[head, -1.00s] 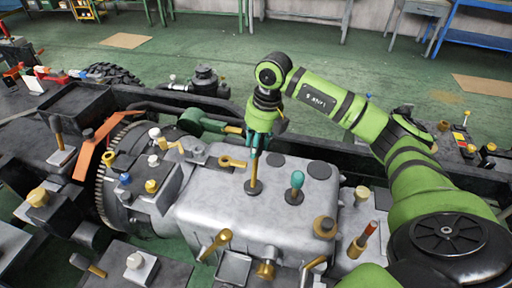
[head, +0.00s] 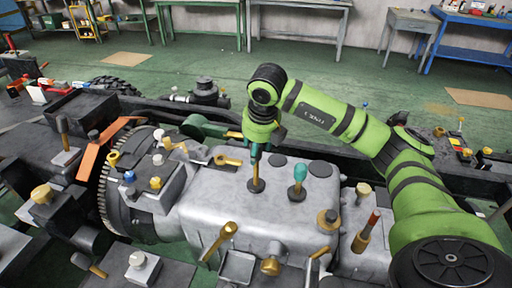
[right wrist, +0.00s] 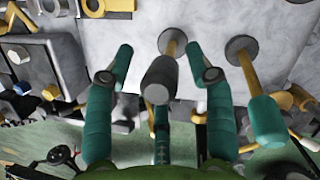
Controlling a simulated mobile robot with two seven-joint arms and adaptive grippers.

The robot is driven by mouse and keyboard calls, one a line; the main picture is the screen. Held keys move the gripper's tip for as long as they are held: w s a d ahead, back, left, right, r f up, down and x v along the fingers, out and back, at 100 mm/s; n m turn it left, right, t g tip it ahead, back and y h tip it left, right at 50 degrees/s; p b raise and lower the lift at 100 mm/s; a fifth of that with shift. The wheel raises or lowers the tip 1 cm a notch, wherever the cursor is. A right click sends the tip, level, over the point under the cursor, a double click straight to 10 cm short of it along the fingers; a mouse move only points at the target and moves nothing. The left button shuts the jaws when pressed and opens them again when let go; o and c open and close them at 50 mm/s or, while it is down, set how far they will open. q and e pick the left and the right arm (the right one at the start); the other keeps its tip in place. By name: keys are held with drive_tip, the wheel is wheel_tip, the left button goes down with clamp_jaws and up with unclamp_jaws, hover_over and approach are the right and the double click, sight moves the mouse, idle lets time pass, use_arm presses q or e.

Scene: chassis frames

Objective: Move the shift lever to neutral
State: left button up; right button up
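Two upright levers stand on the grey gearbox housing (head: 240,215). One has a grey knob (right wrist: 158,80) and a brass shaft that rises from a round dark base (head: 256,186). The other lever has a teal knob (head: 300,173), which also shows in the right wrist view (right wrist: 267,120). I cannot tell from looks alone which is the shift lever. My right gripper (head: 256,153) points down over the grey-knobbed lever. Its teal fingers (right wrist: 164,64) are spread on either side of that lever, with gaps showing. The teal-knobbed lever is outside the fingers. My left gripper is not in view.
A brass-coloured lever (head: 220,243) leans at the housing's front. A gold knob (head: 327,222) and a red-tipped lever (head: 367,230) stand to the right. An orange bracket (head: 98,150) and several small knobs crowd the left. Green floor (head: 350,75) lies behind.

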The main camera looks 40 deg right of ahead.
drive_tip(key=shift+r, duration=0.15)
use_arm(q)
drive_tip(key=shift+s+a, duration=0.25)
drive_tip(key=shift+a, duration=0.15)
use_arm(e)
drive_tip(key=d+v, duration=0.1)
drive_tip(key=v, duration=1)
drive_tip(key=shift+s+a+r, duration=0.2)
drive_tip(key=shift+a+r, duration=0.15)
drive_tip(key=shift+a, duration=0.15)
